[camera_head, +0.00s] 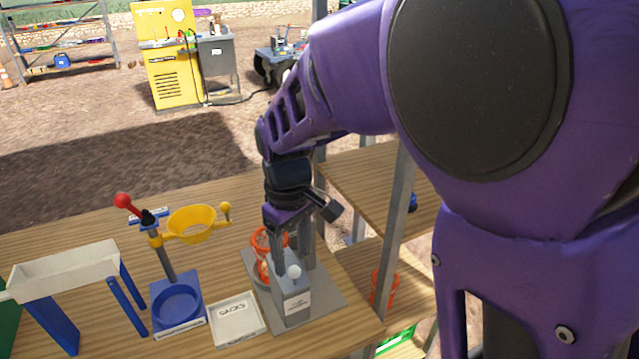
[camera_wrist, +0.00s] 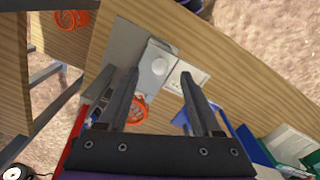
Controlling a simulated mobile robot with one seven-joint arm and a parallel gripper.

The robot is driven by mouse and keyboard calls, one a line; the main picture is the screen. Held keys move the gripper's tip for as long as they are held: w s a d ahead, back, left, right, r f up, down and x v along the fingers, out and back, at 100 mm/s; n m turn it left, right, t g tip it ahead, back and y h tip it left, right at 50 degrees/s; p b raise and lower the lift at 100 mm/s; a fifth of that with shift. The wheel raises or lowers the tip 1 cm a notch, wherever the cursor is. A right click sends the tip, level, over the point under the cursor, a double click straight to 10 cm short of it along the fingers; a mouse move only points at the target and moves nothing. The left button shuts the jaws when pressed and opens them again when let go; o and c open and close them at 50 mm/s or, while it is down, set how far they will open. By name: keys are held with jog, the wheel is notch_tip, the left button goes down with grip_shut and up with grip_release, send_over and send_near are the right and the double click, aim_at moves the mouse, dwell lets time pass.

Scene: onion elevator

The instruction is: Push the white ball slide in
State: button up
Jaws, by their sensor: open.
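The white ball (camera_head: 294,271) sits at the top of a grey box-shaped device (camera_head: 292,303) on a flat grey base plate, near the table's front edge. My gripper (camera_head: 279,258) points down just behind the ball, close to the device. In the wrist view my gripper (camera_wrist: 158,77) is open with nothing between its fingers. The white ball (camera_wrist: 159,66) shows between the fingertips there, on the grey device (camera_wrist: 152,80). Whether a finger touches the ball or the device, I cannot tell. An orange net basket (camera_head: 264,242) stands behind the device, partly hidden by my gripper.
A white "SACKS" tray (camera_head: 236,320) lies left of the device. Further left are a blue stand with a yellow ring (camera_head: 192,223) and a white trough on blue legs (camera_head: 78,272). A grey metal post (camera_head: 391,220) rises at the right, with another orange basket (camera_head: 383,287) below.

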aim_at(294, 267)
jog(key=shift+f, duration=2.7)
grip_shut()
jog(key=shift+w+a, duration=0.45)
jog(key=shift+w, duration=0.3)
jog(key=shift+w+a, duration=0.45)
jog(key=shift+w, duration=0.3)
jog(key=shift+w+a, duration=0.45)
jog(key=shift+w, duration=0.3)
jog(key=shift+r, duration=0.1)
grip_release()
